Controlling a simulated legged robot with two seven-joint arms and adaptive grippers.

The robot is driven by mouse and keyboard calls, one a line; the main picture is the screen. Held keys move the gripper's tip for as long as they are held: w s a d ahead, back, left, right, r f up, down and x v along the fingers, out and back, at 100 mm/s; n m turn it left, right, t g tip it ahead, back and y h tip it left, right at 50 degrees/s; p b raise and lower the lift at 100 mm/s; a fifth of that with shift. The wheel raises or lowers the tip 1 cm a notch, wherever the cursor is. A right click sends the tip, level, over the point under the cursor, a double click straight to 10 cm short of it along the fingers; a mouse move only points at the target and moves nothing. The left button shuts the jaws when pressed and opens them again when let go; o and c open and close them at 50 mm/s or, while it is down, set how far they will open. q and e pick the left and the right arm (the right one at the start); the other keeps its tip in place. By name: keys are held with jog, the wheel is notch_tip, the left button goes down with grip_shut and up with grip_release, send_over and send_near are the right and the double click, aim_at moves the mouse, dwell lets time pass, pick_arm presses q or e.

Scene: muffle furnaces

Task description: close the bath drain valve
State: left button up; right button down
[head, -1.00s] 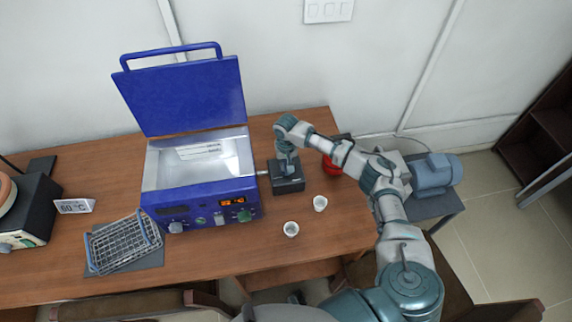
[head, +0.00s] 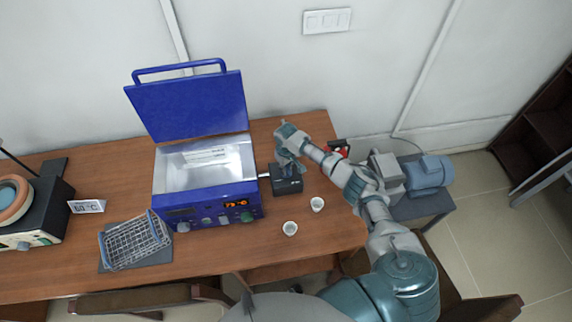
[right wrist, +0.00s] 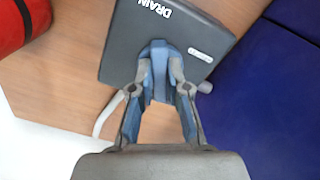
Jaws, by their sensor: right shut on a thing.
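The blue water bath (head: 205,205) stands on the wooden table with its lid (head: 188,105) raised. To its right is the dark drain box (head: 287,187), joined to the bath by a short pipe. In the right wrist view the box (right wrist: 118,50) carries the word DRAIN and a pale label. My right gripper (head: 290,167) is over the box. In the right wrist view its fingers (right wrist: 159,50) are closed on the blue valve handle (right wrist: 159,70) on top of the box, which they partly hide. My left gripper is not in view.
Two small white cups (head: 290,228) stand in front of the drain box. A wire rack (head: 135,240) lies left of the bath, beside a 60 °C sign (head: 86,206). A red object (head: 337,148) is behind my right arm. A pump-like machine (head: 425,175) stands at the right.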

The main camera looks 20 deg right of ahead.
jog(key=n+p, duration=0.1)
jog(key=n, duration=0.4)
jog(key=shift+w+d+n, duration=0.1)
jog(key=shift+n, duration=0.2)
jog(key=n, duration=0.3)
jog(key=shift+w+r+n, duration=0.1)
jog(key=shift+w+n, duration=0.05)
jog(key=shift+n, duration=1.65)
jog(key=c, duration=1.1)
grip_release()
jog(key=shift+c, duration=0.2)
notch_tip(320, 180, up, 12)
jog(key=shift+d+f, duration=0.1)
jog(key=shift+f, duration=0.1)
